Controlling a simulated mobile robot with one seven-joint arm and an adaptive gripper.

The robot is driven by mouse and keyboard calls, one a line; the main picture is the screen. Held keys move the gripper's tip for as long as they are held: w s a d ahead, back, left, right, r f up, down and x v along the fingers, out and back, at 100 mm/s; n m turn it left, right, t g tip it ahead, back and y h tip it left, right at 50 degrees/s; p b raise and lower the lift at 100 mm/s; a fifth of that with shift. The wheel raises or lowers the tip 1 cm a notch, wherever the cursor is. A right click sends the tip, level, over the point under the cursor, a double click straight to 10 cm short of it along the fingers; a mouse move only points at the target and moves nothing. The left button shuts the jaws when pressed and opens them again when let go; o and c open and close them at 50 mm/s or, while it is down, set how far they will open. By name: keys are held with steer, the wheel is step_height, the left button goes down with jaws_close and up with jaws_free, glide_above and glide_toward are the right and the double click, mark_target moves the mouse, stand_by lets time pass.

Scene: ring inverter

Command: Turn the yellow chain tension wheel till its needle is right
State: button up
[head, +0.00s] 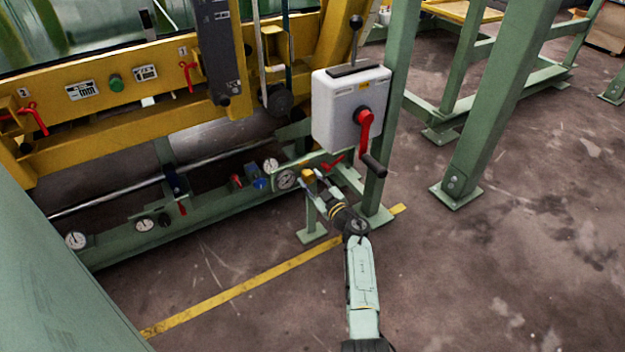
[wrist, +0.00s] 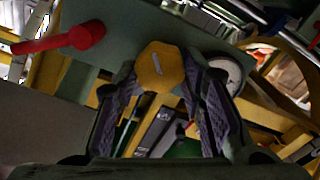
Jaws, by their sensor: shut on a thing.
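The yellow wheel (wrist: 160,68) shows in the wrist view as a small faceted knob with a pale mark on its face. It sits between the two fingertips of my gripper (wrist: 165,85), which is shut on it. In the head view the yellow wheel (head: 307,174) is small and partly hidden by my gripper (head: 314,178). Part of a white dial (wrist: 228,72) shows behind the right finger in the wrist view. Its needle is too small to read.
A red lever (wrist: 85,36) is near the wheel at left in the wrist view. A grey box (head: 340,108) with a red handle (head: 365,128) stands above my gripper. More gauges (head: 145,224) line the green rail (head: 205,211). The floor (head: 500,260) at right is clear.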

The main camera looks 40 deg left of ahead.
steer(key=n, duration=0.4)
steer(key=shift+n, duration=0.3)
steer(key=n+b, duration=0.1)
steer(key=n, duration=0.3)
steer(key=shift+f+n, duration=0.1)
steer(key=shift+n, duration=0.2)
steer(key=n+b, duration=0.1)
steer(key=n, duration=0.3)
steer(key=shift+f+n+b, duration=0.1)
steer(key=shift+n+b, duration=0.2)
steer(key=n+b, duration=0.2)
steer(key=n, duration=0.2)
steer(key=n+b, duration=0.2)
steer(key=n, duration=0.3)
steer(key=shift+f, duration=0.1)
steer(key=n+b, duration=0.2)
steer(key=n, duration=0.1)
steer(key=shift+n, duration=0.3)
steer(key=n+b, duration=0.3)
steer(key=n, duration=0.1)
steer(key=shift+w+n, duration=0.1)
steer(key=shift+n, duration=0.2)
steer(key=shift+n+b, duration=1.05)
steer(key=shift+n, duration=0.75)
